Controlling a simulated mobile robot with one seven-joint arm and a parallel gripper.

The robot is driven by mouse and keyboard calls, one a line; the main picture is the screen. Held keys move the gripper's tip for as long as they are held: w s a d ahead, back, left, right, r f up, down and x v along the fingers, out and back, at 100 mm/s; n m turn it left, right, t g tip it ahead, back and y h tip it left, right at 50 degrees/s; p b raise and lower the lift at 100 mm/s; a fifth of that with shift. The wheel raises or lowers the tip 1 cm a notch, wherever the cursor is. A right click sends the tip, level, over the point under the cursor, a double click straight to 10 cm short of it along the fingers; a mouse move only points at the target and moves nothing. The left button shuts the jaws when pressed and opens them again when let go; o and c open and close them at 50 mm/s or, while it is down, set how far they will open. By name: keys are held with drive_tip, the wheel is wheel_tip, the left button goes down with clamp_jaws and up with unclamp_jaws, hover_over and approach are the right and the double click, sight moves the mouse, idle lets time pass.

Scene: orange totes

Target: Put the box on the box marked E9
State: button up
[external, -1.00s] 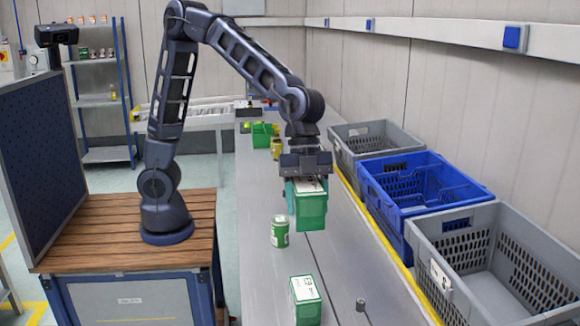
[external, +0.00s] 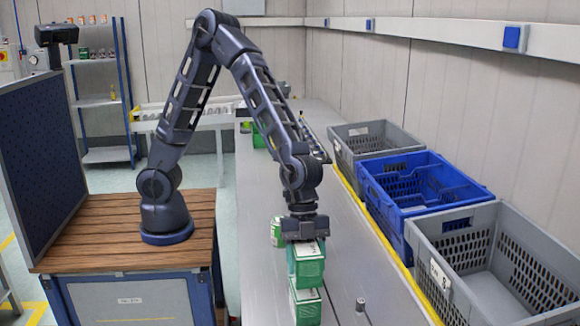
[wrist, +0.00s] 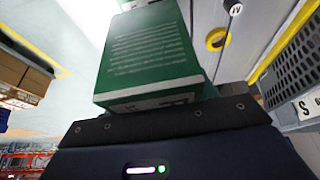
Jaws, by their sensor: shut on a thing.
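My gripper (external: 305,241) points down and is shut on a green box with a pale top (external: 308,268). In the wrist view this held box (wrist: 150,55) fills the upper middle, with lines of small white print on its side. A second green box (external: 306,309) stands on the table directly below the held one. The held box lines up closely over it. I cannot tell whether the two touch or a small gap is left. The lower box's top is hidden, and I cannot read an E9 mark.
Grey (external: 372,137), blue (external: 419,190) and grey (external: 486,262) totes line the right side. The table's middle right is clear.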

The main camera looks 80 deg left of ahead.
drive_tip(key=shift+f, duration=1.8)
drive_tip(key=o, duration=1.1)
drive_tip(key=shift+f, duration=0.1)
drive_tip(key=shift+c, duration=0.2)
drive_tip(key=v, duration=1.2)
drive_tip(key=s+a+r+n+t+y, duration=0.1)
drive_tip(key=a+r+n, duration=0.2)
drive_tip(key=a, duration=0.6)
drive_tip(key=s+a+r+n+t+y, duration=0.1)
drive_tip(key=a+r+n+y, duration=0.15)
drive_tip(key=a, duration=0.65)
drive_tip(key=s+a+r+n+t+y, duration=0.1)
drive_tip(key=a+r+n, duration=0.25)
drive_tip(key=a, duration=0.55)
drive_tip(key=s+a+r+n+t, duration=0.1)
drive_tip(key=s+a+r+n, duration=0.1)
drive_tip(key=s+a+n, duration=0.7)
drive_tip(key=s+a, duration=0.6)
drive_tip(key=a, duration=0.3)
drive_tip(key=shift+t, duration=0.3)
